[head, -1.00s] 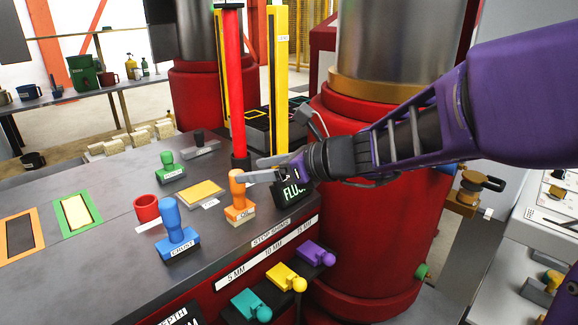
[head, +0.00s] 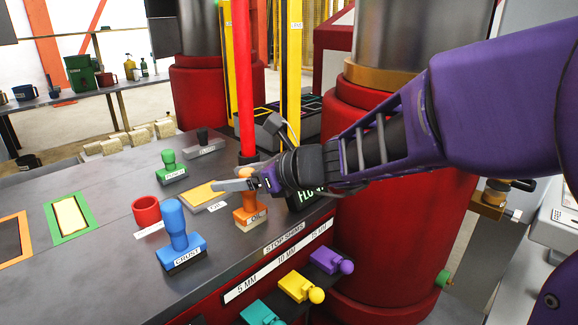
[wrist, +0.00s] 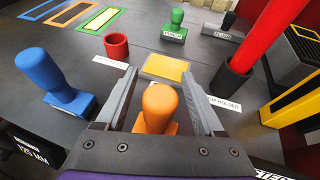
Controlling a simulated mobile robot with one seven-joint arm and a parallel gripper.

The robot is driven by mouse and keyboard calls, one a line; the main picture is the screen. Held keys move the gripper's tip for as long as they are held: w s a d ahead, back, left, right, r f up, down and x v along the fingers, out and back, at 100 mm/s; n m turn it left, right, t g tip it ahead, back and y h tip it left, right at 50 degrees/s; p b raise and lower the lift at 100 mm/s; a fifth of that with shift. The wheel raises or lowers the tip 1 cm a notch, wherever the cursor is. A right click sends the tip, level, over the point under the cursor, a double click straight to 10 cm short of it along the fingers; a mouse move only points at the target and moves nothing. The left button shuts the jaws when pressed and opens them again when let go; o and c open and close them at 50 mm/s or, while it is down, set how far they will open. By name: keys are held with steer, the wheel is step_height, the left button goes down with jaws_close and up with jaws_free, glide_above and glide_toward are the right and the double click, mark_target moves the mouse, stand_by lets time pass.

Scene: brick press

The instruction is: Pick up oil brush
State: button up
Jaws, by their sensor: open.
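The oil brush (head: 249,217) is orange with an upright rounded handle, standing on the grey bench near its front edge. Its label is partly readable in the head view. In the wrist view the orange handle (wrist: 159,107) stands between the two fingers. My gripper (head: 225,182) is open at the handle's top, one finger on each side. I cannot tell whether a finger touches it.
A blue crust brush (head: 178,235) stands to the left, with a red cup (head: 146,211) behind it. A yellow pad (head: 204,196) lies just beyond the oil brush. A red column (head: 246,90) rises close behind my gripper. Green (head: 171,164) and black (head: 203,138) stamps stand farther back.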

steer(key=shift+c, duration=0.3)
jaws_close()
stand_by(1.2)
